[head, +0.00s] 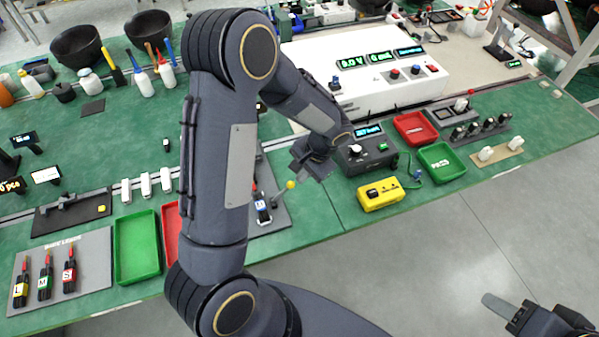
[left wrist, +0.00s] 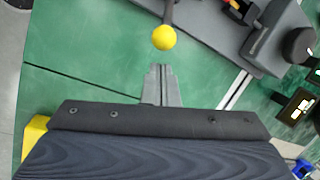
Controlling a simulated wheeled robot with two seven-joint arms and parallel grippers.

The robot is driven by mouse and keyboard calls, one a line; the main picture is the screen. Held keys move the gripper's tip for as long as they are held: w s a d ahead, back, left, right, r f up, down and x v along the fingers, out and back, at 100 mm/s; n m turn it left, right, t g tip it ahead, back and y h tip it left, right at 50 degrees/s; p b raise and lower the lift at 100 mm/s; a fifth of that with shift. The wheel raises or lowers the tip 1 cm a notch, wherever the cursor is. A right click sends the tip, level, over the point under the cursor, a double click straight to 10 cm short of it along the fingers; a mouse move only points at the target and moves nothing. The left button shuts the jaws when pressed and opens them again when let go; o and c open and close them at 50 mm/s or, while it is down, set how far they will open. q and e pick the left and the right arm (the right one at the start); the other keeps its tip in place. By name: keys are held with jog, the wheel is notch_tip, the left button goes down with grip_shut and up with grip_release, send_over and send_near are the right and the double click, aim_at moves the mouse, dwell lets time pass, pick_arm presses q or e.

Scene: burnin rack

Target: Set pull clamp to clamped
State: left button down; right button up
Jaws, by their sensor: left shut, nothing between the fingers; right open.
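The clamp's yellow ball knob (head: 290,184) sits at the end of a lever over a grey plate (head: 282,217), where a small labelled block (head: 262,207) stands. My left arm hides part of this fixture. The left wrist view shows the knob (left wrist: 164,38) just beyond the fingertips, with its lever running out of the top edge. My left gripper (head: 308,166) is shut and empty, close to the knob and apart from it; its fingers (left wrist: 161,72) also show together in the wrist view. My right gripper (head: 503,308) is open and empty over the floor at lower right.
A yellow box (head: 380,194) and a dark instrument (head: 365,152) stand right of the knob. A red tray (head: 415,128) and a green PASS tray (head: 441,161) lie farther right. Another green tray (head: 138,246) is left of my arm. The floor at right is clear.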

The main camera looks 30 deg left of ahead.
pick_arm(q)
jog(key=shift+s+a+r, duration=0.1)
jog(key=shift+s+r, duration=0.35)
jog(key=shift+s, duration=0.3)
jog(key=shift+s+a+r+t+h, duration=0.15)
jog(key=shift+s+r+t+h, duration=0.05)
jog(key=shift+r+t+h, duration=0.1)
